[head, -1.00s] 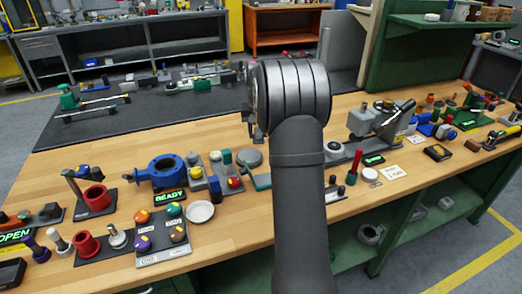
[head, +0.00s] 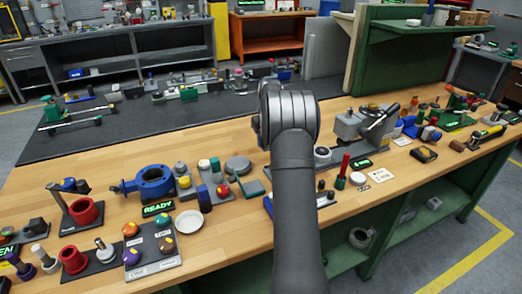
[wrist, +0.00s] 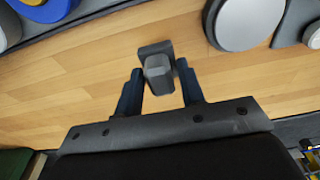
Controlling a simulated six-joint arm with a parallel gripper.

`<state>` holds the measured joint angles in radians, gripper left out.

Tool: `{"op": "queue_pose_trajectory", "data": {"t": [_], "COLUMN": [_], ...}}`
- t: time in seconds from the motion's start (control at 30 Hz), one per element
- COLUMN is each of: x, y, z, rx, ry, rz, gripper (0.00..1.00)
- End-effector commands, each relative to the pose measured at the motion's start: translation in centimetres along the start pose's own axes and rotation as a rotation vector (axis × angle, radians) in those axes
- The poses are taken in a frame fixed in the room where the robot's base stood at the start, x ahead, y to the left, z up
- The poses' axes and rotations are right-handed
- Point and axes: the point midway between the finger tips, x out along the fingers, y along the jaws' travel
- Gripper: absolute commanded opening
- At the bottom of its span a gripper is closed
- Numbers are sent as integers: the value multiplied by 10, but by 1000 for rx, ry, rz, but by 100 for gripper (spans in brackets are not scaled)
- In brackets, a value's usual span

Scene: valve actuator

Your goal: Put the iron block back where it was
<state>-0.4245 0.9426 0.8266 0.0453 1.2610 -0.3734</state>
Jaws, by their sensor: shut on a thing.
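In the wrist view a small grey block (wrist: 157,72), which looks like the iron block, sits between the two fingers of my gripper (wrist: 160,87). My gripper is shut on it. The block is above or at the bare wooden bench top; I cannot tell whether it touches the wood. In the head view my own arm hides the fingers and the block. No marked spot for the block can be made out.
The blue valve body (head: 153,183), a white dish (head: 189,223) and a grey round disc (head: 237,165) stand left of my arm. A red-handled tool (head: 342,170) stands to the right. The wrist view shows bare wood (wrist: 85,70) around the block.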

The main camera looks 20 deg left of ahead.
Motion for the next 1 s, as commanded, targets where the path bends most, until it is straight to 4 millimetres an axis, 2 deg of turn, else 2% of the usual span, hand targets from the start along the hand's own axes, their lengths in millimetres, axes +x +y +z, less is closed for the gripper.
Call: {"op": "queue_pose_trajectory", "data": {"t": [0.2, 0.33, 0.53, 0.93, 0.97, 1.0], "x": [14, 24, 52, 58, 58, 58], "y": [-14, -14, -14, -14, -14, -14], "z": [-16, -15, -11, -10, -10, -10], "rx": [0, 2, 3, 3, 3, 3], "ry": [2, 1, 2, 2, 2, 2], "rz": [1, 1, 3, 3, 3, 3], "gripper": [0, 0, 0, 0, 42, 50]}}
